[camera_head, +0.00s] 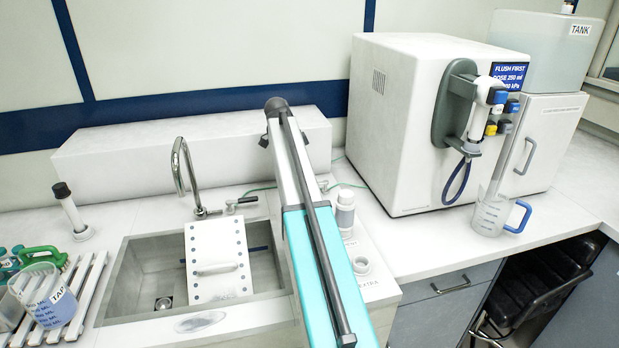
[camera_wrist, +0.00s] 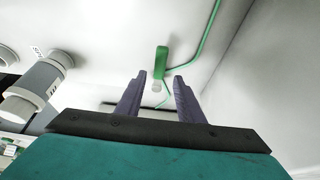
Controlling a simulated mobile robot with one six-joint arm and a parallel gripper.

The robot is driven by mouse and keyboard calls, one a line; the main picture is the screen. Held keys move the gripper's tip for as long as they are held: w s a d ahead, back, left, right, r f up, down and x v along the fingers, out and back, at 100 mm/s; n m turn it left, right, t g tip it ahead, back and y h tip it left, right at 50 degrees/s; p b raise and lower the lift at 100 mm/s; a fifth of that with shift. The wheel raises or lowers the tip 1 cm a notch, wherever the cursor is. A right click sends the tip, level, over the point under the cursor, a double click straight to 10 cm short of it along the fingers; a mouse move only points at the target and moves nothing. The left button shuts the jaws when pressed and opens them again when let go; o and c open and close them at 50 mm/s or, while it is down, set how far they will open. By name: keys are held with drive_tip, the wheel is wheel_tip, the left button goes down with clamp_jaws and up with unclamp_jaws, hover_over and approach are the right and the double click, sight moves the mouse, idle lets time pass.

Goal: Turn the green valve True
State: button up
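The green valve (camera_wrist: 162,60) shows in the wrist view as a small upright green handle with a pale, rounded end below it. It stands just beyond the fingertips, in line with the gap between them. My gripper (camera_wrist: 160,77) is open and empty, its two dark fingers apart on either side of that line. No contact with the valve shows. In the head view, my arm crosses the middle of the counter and hides the gripper; I cannot make out the valve clearly there.
A green tube (camera_wrist: 207,45) runs right of the valve. A white-and-grey bottle (camera_wrist: 40,85) stands left of my gripper; a bottle (camera_head: 345,212) also shows beside my arm. The sink (camera_head: 150,262) lies left, the white machine (camera_head: 393,130) and a measuring jug (camera_head: 490,215) right.

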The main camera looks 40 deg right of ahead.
drive_tip(key=b+v, duration=0.2)
drive_tip(key=v, duration=0.9)
drive_tip(key=shift+r, duration=0.2)
drive_tip(key=shift+w+a, duration=0.1)
